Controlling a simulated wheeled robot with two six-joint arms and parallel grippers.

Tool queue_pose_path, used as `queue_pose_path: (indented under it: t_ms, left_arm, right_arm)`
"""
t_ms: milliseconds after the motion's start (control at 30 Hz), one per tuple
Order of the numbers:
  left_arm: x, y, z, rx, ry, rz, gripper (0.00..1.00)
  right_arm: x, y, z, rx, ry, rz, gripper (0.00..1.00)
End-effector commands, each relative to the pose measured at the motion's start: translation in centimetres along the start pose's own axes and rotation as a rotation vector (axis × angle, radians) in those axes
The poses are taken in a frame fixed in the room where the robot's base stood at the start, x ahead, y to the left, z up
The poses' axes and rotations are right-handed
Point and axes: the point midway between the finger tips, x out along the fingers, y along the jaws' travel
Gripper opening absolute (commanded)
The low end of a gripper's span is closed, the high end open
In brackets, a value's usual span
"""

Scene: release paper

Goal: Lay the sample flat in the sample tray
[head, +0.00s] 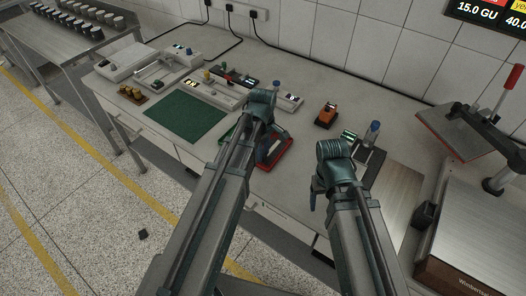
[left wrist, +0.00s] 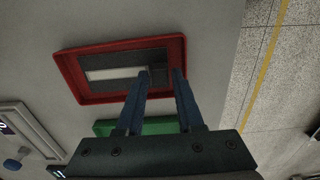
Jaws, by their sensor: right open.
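The red-rimmed sample tray (head: 287,153) lies on the bench below my left gripper, partly hidden by the left arm. The left wrist view shows the tray (left wrist: 66,78) with a dark grey floor. A pale strip, which looks like the sample (left wrist: 110,74), lies along the floor or just over it; I cannot tell if they touch. My left gripper (left wrist: 163,73) has its fingertips apart at the strip's right end, over a dark patch. Whether they hold anything is unclear. My right gripper (head: 313,202) is open and looks empty, pointing down near the front edge.
A green mat (head: 184,117) and several small instruments lie to the left. A press with a red handle (head: 514,77) is at far right.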

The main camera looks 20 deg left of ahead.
Motion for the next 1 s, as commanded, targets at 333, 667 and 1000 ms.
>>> queue_pose_path:
  t_ms: [333, 667, 1000]
  left_arm:
    - [-4.4, 0.0, 0.0, 0.000, 0.000, 0.000, 0.36]
    - [-9.6, 0.0, 0.0, 0.000, 0.000, 0.000, 0.36]
    - [-11.9, 0.0, 0.0, 0.000, 0.000, 0.000, 0.36]
  right_arm:
    - [-4.4, 0.4, 0.3, 0.000, 0.000, 0.000, 0.72]
    - [-9.5, 0.9, 0.6, -0.001, 0.000, 0.000, 0.72]
    - [-11.9, 1.1, 0.7, -0.002, 0.000, 0.000, 0.72]
